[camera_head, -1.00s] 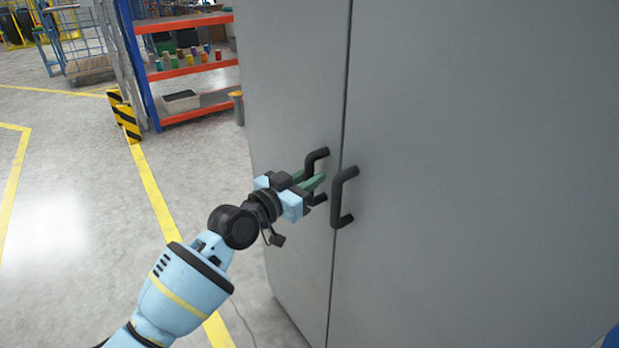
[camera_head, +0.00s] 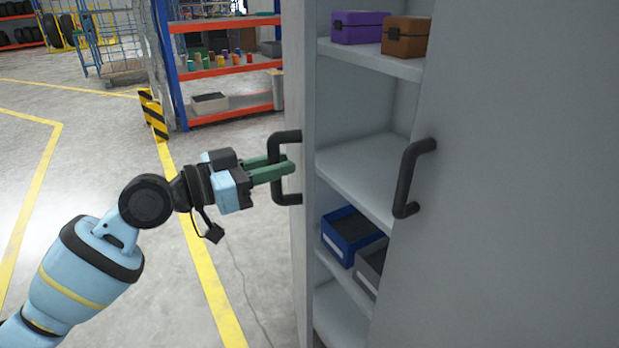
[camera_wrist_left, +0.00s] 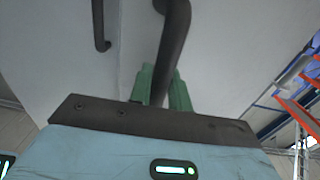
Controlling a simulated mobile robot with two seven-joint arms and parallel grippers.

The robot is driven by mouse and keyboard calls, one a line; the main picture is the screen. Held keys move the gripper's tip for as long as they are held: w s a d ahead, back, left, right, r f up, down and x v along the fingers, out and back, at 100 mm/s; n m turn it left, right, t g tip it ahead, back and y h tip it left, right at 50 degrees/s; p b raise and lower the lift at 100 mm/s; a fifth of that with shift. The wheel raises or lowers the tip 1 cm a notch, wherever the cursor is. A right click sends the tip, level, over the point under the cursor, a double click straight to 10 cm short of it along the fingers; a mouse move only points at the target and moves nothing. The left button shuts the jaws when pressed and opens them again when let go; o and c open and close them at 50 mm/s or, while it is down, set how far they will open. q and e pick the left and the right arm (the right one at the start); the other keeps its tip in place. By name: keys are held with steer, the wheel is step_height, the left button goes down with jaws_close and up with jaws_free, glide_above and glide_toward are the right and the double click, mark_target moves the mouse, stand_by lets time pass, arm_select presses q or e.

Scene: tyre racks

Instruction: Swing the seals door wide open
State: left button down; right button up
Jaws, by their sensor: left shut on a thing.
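The left cabinet door (camera_head: 295,97) stands partly open, seen nearly edge-on. Its black handle (camera_head: 285,136) is between the green fingers of my left gripper (camera_head: 278,169), which is shut on it. The wrist view also shows this handle (camera_wrist_left: 171,50) between the fingers (camera_wrist_left: 163,88). The right door (camera_head: 520,190) is closed, and its black handle (camera_head: 408,180) is free. I cannot read a seals label on either door. My right gripper is not in view.
Inside the cabinet, a purple box (camera_head: 358,27) and a brown box (camera_head: 407,37) sit on the upper shelf. A blue bin (camera_head: 347,232) and a grey bin (camera_head: 372,264) are lower down. An orange rack (camera_head: 225,70) and striped post (camera_head: 153,116) stand behind. Floor at left is clear.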

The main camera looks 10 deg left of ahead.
arm_select(q)
steer(key=a+b, duration=0.6)
steer(key=a, duration=0.7)
steer(key=shift+a+b, duration=0.3)
steer(key=c, duration=1.3)
jaws_free()
steer(key=shift+w, duration=0.15)
steer(key=shift+c, duration=0.2)
steer(key=shift+d, duration=0.1)
steer(key=v, duration=0.8)
steer(key=shift+b, duration=0.4)
